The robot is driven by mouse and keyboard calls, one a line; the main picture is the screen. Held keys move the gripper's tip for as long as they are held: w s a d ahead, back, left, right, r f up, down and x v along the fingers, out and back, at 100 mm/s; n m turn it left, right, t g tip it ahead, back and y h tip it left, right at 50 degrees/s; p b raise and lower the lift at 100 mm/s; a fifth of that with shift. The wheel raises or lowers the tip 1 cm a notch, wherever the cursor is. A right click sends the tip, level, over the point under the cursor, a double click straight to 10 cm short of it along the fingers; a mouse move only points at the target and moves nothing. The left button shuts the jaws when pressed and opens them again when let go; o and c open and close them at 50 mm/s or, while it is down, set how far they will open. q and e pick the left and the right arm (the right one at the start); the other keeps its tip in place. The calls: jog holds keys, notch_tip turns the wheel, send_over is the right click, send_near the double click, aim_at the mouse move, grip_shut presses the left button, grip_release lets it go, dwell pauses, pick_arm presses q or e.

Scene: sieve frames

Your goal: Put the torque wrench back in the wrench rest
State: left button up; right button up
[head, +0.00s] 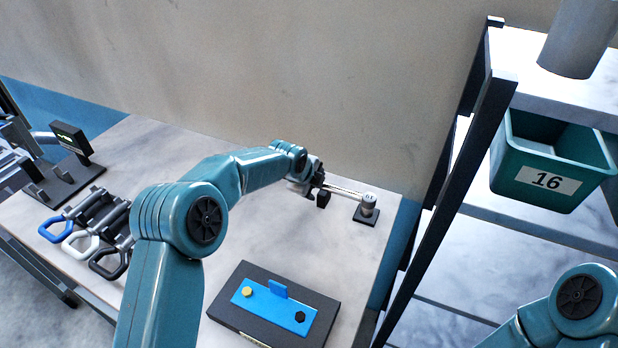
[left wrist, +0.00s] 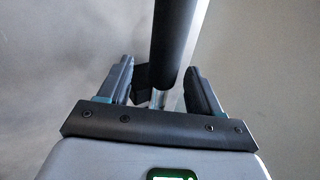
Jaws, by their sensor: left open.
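The torque wrench shows in the head view as a thin silver shaft (head: 346,191) at the far right of the table. It runs from my left gripper (head: 318,187) to a round silver piece on a small black base. In the left wrist view, a dark handle-like bar (left wrist: 177,45) and a bright shaft lie between my left gripper's spread fingers (left wrist: 161,92). The fingers look apart from it. A black stand (head: 65,182) with uprights and a small sign, at the table's far left, looks like the wrench rest. My right gripper is out of view.
Blue, white and black handled tools (head: 83,243) lie at the left. A dark box with a blue plate (head: 275,305) sits near the front. A shelf rack with a teal bin (head: 550,165) stands at right. The table's middle is partly hidden by my left arm.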

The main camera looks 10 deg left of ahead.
pick_arm(q)
jog(key=b+v, duration=0.2)
jog(key=v, duration=1.4)
jog(key=shift+r, duration=0.1)
jog(key=shift+s, duration=0.1)
